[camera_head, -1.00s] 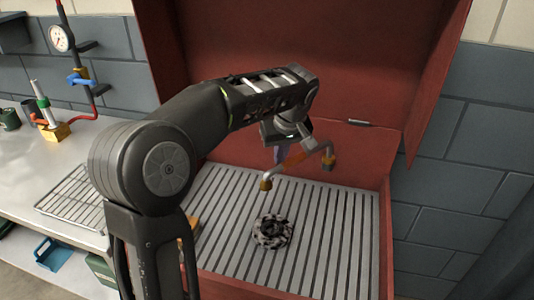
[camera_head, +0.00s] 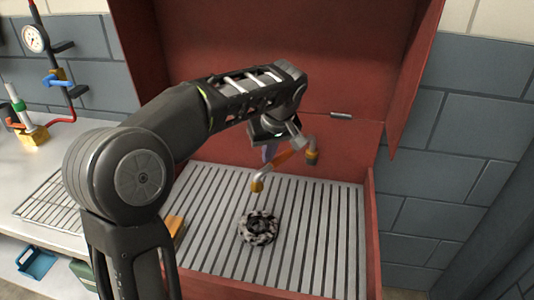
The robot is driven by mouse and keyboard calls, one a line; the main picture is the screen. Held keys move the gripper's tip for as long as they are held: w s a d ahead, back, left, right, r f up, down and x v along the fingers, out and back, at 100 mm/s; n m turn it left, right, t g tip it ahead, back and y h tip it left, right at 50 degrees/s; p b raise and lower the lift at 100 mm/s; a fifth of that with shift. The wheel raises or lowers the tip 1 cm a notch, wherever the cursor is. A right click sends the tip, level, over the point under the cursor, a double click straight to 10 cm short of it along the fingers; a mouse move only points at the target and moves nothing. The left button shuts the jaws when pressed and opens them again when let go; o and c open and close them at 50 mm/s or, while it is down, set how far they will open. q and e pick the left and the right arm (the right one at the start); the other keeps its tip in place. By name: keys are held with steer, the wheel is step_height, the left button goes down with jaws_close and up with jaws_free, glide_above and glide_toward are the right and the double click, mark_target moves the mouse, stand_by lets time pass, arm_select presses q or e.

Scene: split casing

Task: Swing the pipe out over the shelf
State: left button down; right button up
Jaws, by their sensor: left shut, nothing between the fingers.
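My left arm reaches in from the left, and my left gripper (camera_head: 270,152) points down at the pipe's left part. The gripper is shut with nothing held. Its fingertips are small and partly hidden, so I cannot tell whether they touch the pipe. My right gripper is out of view.
A dark and light mottled ring (camera_head: 259,227) lies on the slats. The red casing (camera_head: 374,235) has side walls and a raised lid. An orange block (camera_head: 175,228) is partly behind my arm. A wire rack (camera_head: 55,203) and a brass-based fixture (camera_head: 33,135) are on the left bench.

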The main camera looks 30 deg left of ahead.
arm_select(q)
steer(key=shift+d+r, duration=0.35)
steer(key=shift+d, duration=0.3)
steer(key=v, duration=0.7)
steer(key=shift+s+a, duration=0.15)
steer(key=shift+a, duration=0.25)
steer(key=shift+a, duration=0.1)
